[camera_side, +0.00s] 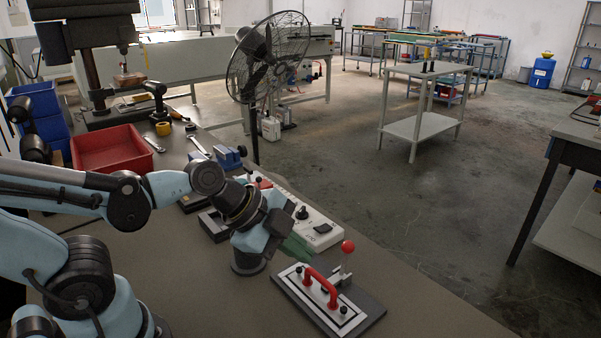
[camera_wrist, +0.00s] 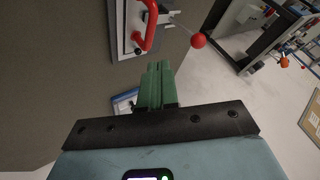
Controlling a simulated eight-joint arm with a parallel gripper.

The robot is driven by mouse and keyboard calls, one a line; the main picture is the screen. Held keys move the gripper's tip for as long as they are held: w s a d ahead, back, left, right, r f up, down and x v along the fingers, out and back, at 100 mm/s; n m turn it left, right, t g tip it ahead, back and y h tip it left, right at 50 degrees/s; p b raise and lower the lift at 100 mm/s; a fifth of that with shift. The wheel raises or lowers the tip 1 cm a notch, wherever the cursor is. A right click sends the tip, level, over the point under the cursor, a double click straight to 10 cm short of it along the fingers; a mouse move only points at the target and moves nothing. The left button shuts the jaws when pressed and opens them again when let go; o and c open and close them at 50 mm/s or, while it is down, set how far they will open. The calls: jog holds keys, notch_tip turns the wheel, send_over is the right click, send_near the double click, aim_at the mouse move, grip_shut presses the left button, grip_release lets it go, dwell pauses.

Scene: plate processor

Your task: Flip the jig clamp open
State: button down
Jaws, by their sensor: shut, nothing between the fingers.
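The jig (camera_side: 371,312) is a dark base on the bench with a white plate (camera_side: 299,283) on it, and a red handle (camera_side: 321,288) rises from the plate. The clamp lever with a red ball knob (camera_side: 348,246) stands up at the jig's far edge. In the wrist view the red knob (camera_wrist: 198,41) is up and right of the fingertips, beside the red handle (camera_wrist: 151,28). My gripper (camera_side: 298,247) has green fingers, shut and empty, left of the knob and apart from it. The fingers also show in the wrist view (camera_wrist: 158,70).
A white control box (camera_side: 312,224) with black knobs lies behind my gripper. A red tray (camera_side: 110,150), a wrench (camera_side: 199,146) and blue bins stand farther back left. A fan (camera_side: 268,55) stands behind the bench. The bench in front of the jig is clear.

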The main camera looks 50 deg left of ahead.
aim_at(347, 243)
jog(key=shift+x, duration=2.75)
jog(key=shift+w+a+r, duration=0.1)
jog(key=shift+w+a, duration=0.05)
jog(key=shift+w, duration=0.5)
jog(key=shift+w+a+r, duration=0.1)
jog(key=shift+w, duration=0.55)
jog(key=shift+w+a+r, duration=0.15)
jog(key=shift+w, duration=0.5)
jog(key=shift+w+r+g, duration=0.1)
jog(key=shift+w+g, duration=0.35)
jog(key=shift+g, duration=0.15)
jog(key=w+g, duration=0.2)
jog(key=shift+w+r+n+g, duration=0.15)
jog(key=shift+w+n+g, duration=0.15)
jog(key=shift+g, duration=0.1)
jog(key=shift+w+f+n+g, duration=0.1)
jog(key=shift+w+f+g, duration=0.4)
jog(key=shift+w, duration=0.4)
jog(key=shift+w+f+n+g, duration=0.1)
jog(key=shift+w+f+g, duration=0.2)
jog(key=shift+w+g, duration=0.5)
jog(key=shift+w+f+n+g, duration=0.1)
jog(key=shift+w+f+g, duration=0.35)
jog(key=shift+w, duration=0.55)
jog(key=shift+w+f, duration=0.1)
jog(key=shift+f, duration=0.05)
